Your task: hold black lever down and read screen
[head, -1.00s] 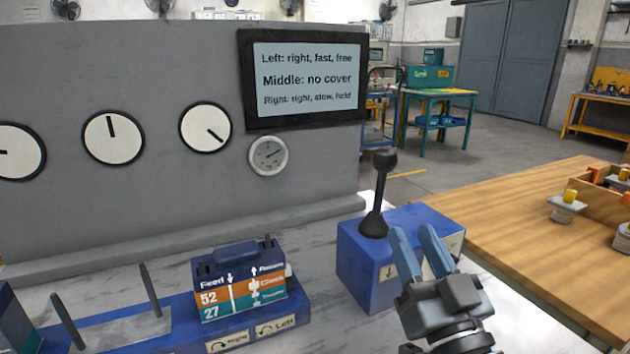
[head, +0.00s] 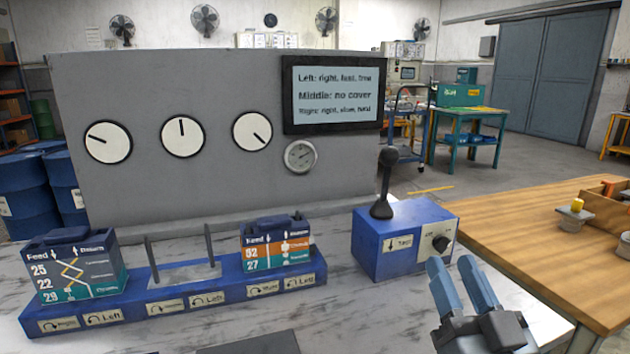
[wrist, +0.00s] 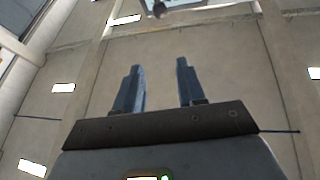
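The black lever (head: 383,185) stands up from the blue box (head: 380,250), tilted slightly, its round knob at the top. A dark knob and a label with an arrow are on the box's faces. The screen (head: 334,94) on the grey panel reads "Left: right, fast, free", "Middle: no cover", "Right: right, slow, held"; the small letters are blurred now. My gripper (head: 462,270) points up, open and empty, right of the blue box and apart from the lever. In the wrist view my gripper (wrist: 160,80) has its fingers apart with nothing between them.
The grey panel (head: 220,90) carries three large dials and a small gauge (head: 300,156). On the marble-topped table, a blue base (head: 170,300) holds two labelled blocks with a gap with two posts between them. A wooden table (head: 520,230) with parts stands at right.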

